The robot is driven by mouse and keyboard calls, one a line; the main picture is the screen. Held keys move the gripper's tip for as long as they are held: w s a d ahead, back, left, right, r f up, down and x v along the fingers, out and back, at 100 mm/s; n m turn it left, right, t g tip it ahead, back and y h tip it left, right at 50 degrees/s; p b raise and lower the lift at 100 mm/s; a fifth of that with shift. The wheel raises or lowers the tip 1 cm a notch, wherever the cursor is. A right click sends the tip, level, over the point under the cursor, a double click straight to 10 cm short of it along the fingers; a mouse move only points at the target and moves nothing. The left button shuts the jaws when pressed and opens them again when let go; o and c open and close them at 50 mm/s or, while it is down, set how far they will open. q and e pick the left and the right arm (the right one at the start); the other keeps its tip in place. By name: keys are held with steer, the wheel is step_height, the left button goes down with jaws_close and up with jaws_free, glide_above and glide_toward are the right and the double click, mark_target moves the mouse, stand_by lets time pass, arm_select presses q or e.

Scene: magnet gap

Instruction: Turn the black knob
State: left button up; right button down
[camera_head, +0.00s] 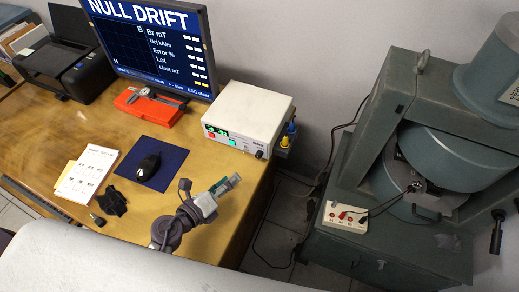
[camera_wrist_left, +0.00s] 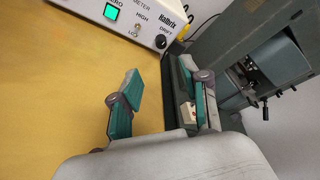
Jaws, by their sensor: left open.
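A small black knob (camera_head: 259,154) sits at the lower right of the front panel of a white meter box (camera_head: 248,112) on the wooden desk. In the left wrist view the knob (camera_wrist_left: 160,41) is beside the word DRIFT, ahead of the fingertips and roughly between them in the picture. My left gripper (camera_head: 225,185) is over the desk's right part, in front of the meter and apart from it. In the wrist view its teal fingers (camera_wrist_left: 160,78) are spread with nothing between them. My right gripper is not in view.
A monitor (camera_head: 150,45), a red case (camera_head: 150,108) with a caliper, a mouse (camera_head: 148,167) on a blue mat and papers (camera_head: 87,173) are on the desk. A large green-grey magnet (camera_head: 400,150) stands right, across a gap with cables. Desk between gripper and meter is clear.

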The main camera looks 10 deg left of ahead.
arm_select(q)
glide_toward(257, 157)
steer(key=shift+x, duration=1.05)
steer(key=x, duration=0.6)
steer(key=shift+w+d+f, duration=0.1)
steer(key=shift+w+d, duration=0.1)
steer(key=shift+w, duration=0.15)
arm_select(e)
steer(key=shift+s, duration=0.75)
arm_select(q)
steer(key=shift+c, duration=0.8)
jaws_close()
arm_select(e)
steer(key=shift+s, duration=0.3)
